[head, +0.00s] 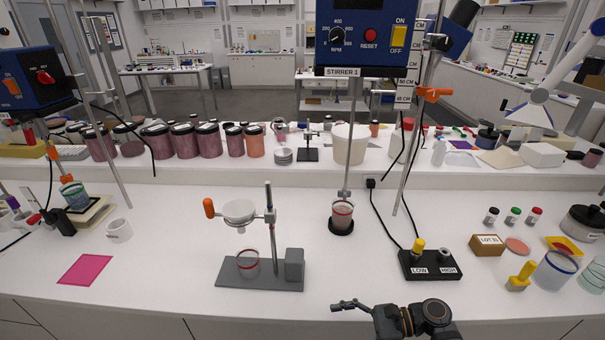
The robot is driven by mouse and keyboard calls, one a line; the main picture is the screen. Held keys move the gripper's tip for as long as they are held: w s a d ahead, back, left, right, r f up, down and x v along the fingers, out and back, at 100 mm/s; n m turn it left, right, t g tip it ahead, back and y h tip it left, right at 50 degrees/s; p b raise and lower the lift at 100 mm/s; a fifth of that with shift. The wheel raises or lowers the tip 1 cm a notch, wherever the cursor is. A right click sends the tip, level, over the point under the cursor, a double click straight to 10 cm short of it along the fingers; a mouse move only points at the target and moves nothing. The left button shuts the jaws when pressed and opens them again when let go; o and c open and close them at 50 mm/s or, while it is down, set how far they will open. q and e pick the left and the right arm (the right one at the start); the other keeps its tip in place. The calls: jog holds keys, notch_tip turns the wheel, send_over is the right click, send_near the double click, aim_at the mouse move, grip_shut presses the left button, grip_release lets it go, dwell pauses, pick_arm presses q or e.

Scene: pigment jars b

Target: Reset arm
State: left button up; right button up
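One of my arms shows at the bottom edge, right of centre; I take it to be the right one. Its gripper (346,305) points left, in front of the bench's front edge. It is small and seen side-on, so I cannot tell whether its fingers are open or shut. I see nothing held in it. It is apart from the objects on the bench. My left gripper is not in view.
A grey stand (262,274) with a white dish, a stirrer unit (366,38) above a beaker (342,215), and a black LOW/HIGH switch box (430,266) stand nearby. A pink sheet (85,269) lies at left. The bench front between stand and switch box is clear.

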jog(key=s+d+f+n+h, duration=0.4)
jog(key=s+f+n+h, duration=0.35)
jog(key=n, duration=0.25)
jog(key=s+d+r+n+t+h, duration=0.1)
jog(key=d+r+n+t+h, duration=0.1)
jog(key=d+r+n+h, duration=0.3)
jog(key=s+d+r+n+t+h, duration=0.1)
jog(key=s+d+n+t+h, duration=0.1)
jog(key=d+h, duration=0.3)
jog(key=s+d+f+g+y, duration=0.1)
jog(key=d+f, duration=0.1)
jog(key=f, duration=1)
jog(key=d+f+g, duration=0.1)
jog(key=d+f, duration=0.1)
jog(key=f, duration=1.1)
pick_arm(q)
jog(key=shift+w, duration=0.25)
pick_arm(e)
jog(key=s+f+g, duration=0.1)
jog(key=s+f, duration=1.7)
jog(key=s, duration=0.1)
jog(key=shift+s+d, duration=0.25)
jog(key=shift+d, duration=0.2)
